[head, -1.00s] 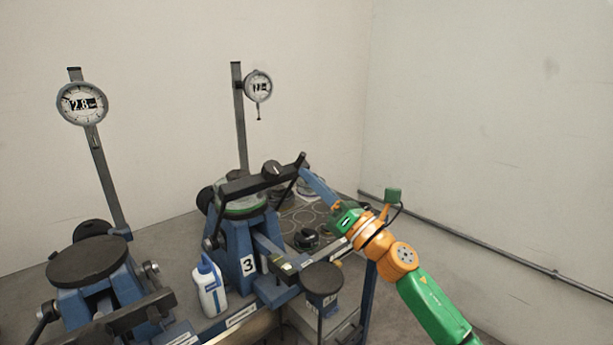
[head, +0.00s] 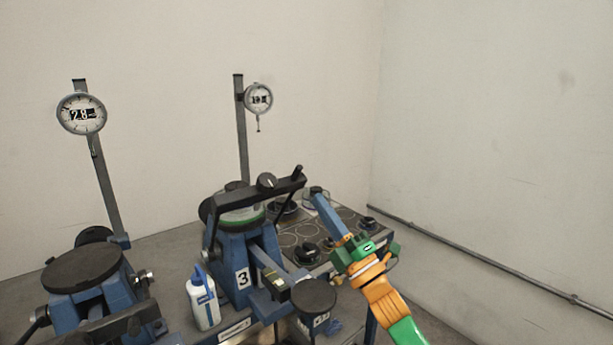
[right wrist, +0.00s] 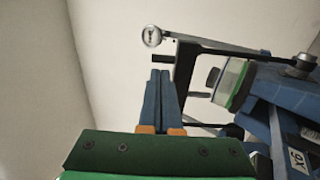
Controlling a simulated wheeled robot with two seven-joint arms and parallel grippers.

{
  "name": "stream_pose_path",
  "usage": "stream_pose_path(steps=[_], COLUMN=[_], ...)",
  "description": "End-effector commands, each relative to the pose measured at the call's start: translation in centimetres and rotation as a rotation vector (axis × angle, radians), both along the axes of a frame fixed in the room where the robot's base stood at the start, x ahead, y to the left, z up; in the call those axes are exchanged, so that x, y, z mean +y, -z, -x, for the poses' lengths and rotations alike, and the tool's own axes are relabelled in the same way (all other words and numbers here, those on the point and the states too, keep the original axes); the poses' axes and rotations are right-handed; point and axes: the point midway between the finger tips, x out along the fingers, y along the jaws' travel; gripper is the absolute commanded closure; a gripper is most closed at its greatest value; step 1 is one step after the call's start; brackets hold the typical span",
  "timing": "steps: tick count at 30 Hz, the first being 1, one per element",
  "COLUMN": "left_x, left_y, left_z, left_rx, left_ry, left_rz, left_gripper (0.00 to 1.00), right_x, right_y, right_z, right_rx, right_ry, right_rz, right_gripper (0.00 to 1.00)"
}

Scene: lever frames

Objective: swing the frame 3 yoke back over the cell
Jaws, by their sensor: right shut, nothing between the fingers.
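Frame 3 is the blue stand with the number 3 plate (head: 243,278). Its yoke (head: 284,187), a black bar with a round knob, lies across above the cell (head: 240,217), a round body with a green band. My right gripper (head: 316,193) is shut and empty, its blue fingers just right of the yoke's raised end; they look apart from it. In the right wrist view the shut fingertips (right wrist: 160,74) point up beside the black yoke (right wrist: 184,76), and the cell (right wrist: 232,82) shows to its right. My left gripper is out of view.
A dial gauge (head: 258,98) on a post stands behind frame 3. Another frame (head: 84,268) with its own gauge (head: 81,114) is at left. A white-blue bottle (head: 203,303) stands between them. A black round pad (head: 313,296) is in front. A tray with dark knobs (head: 345,219) lies behind my right gripper.

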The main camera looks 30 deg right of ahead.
Motion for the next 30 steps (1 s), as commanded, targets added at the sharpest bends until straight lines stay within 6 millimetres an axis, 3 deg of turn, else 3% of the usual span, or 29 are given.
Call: stream_pose_path(steps=[3,9,24,30], left_x=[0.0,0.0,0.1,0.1], left_y=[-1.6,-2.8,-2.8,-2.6], left_z=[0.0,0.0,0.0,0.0], left_rx=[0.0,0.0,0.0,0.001], left_ry=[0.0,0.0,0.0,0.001], left_rz=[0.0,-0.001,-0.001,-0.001], left_gripper=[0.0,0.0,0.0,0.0], right_x=[0.1,0.3,0.4,0.5], right_y=[-2.0,-3.2,-3.3,-4.5], right_z=[-2.0,-4.3,-4.9,-5.9], right_rx=[-0.001,0.001,0.001,-0.002], right_ry=[0.002,0.001,0.001,0.001], right_rz=[-0.001,0.0,0.002,0.001], right_gripper=[1.0,1.0,1.0,1.0])
